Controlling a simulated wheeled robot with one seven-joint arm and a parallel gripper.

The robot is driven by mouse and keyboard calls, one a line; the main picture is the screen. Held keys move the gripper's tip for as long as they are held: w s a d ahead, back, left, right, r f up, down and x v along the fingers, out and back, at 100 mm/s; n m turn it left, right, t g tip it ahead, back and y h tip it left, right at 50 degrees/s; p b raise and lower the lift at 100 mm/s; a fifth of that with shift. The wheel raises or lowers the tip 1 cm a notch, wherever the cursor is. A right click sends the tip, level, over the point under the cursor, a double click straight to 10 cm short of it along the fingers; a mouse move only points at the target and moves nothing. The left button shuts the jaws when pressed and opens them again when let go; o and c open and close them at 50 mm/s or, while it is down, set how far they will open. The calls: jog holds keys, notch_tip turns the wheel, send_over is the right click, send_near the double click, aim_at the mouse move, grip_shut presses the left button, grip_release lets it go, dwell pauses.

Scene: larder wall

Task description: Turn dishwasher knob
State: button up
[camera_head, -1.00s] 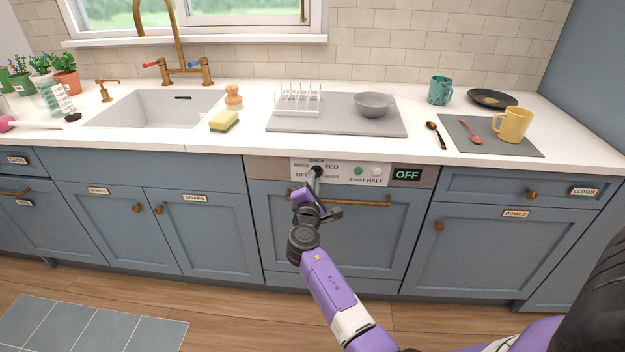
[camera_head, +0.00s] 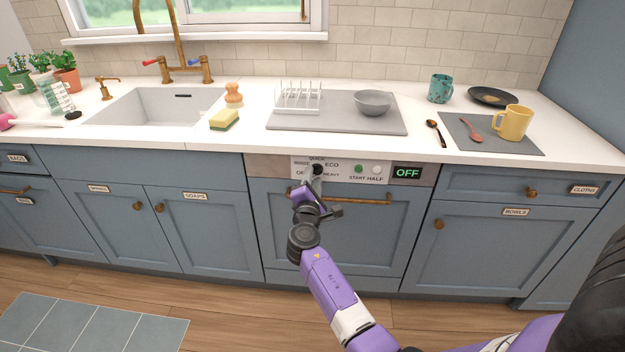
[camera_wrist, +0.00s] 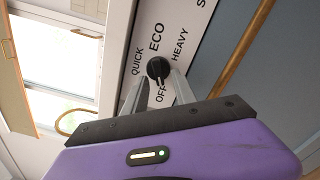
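The dishwasher knob (camera_head: 317,169) is small, round and black, on the white control panel (camera_head: 346,172). In the head view my gripper (camera_head: 315,178) is at the panel and partly hides the OFF label. The green display (camera_head: 407,173) reads OFF.
The dishwasher door's brass handle (camera_head: 360,200) runs below the panel, close behind my wrist. The START button (camera_head: 359,169) and HALF button are right of the knob. The worktop (camera_head: 230,142) overhangs above. The floor in front looks clear.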

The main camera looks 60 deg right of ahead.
jog(key=v, duration=0.7)
jog(key=shift+a, duration=0.3)
jog(key=shift+s, duration=0.1)
